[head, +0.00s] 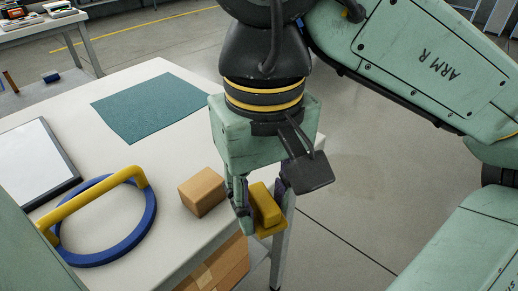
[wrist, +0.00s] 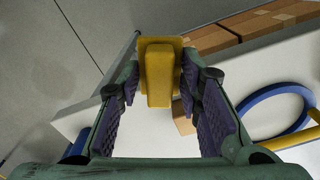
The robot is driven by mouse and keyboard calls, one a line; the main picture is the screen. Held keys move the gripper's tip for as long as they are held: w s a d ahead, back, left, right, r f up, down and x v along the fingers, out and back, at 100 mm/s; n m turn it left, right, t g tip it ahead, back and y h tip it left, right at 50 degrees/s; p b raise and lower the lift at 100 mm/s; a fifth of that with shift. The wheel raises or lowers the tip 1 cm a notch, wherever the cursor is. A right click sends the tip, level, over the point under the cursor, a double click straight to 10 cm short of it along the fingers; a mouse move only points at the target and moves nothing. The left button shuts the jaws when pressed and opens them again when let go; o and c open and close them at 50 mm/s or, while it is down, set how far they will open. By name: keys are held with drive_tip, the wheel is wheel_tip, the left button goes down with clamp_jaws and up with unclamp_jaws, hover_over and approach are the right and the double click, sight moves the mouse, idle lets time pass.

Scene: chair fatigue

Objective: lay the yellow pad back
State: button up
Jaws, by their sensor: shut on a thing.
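The yellow pad (head: 264,207) is a block on a flat, wider yellow base. My gripper (head: 257,208) is shut on it, near the table's right edge. In the wrist view the yellow pad (wrist: 159,76) sits between the fingertips of my gripper (wrist: 160,82), with its flat base on the far side. It seems held up, clear of the tabletop, but its exact height I cannot tell.
A cardboard-brown block (head: 202,191) stands on the white table (head: 150,215), just left of my gripper. A blue ring with a yellow bar (head: 105,252), a dark-framed white panel (head: 37,165) and a teal mat (head: 150,105) lie on the table. Brown boxes (head: 215,270) stand below.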

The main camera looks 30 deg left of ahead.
drive_tip(key=w+a, duration=0.3)
drive_tip(key=w+a+p, duration=0.1)
drive_tip(key=w+a, duration=0.2)
drive_tip(key=w, duration=0.1)
drive_tip(key=w+a+f+p, duration=0.1)
drive_tip(key=w+a, duration=0.2)
drive_tip(key=shift+w+f, duration=0.1)
drive_tip(key=shift+w, duration=0.1)
drive_tip(key=shift+w+a+f, duration=0.1)
drive_tip(key=shift+f, duration=0.85)
drive_tip(key=shift+w+a+f, duration=0.1)
drive_tip(key=shift+f, duration=0.8)
drive_tip(key=shift+f, duration=0.1)
drive_tip(key=shift+f, duration=0.15)
drive_tip(key=o, duration=1.1)
drive_tip(key=shift+o, duration=0.2)
wheel_tip(320, 180, up, 13)
drive_tip(key=p, duration=0.1)
drive_tip(key=shift+f, duration=0.2)
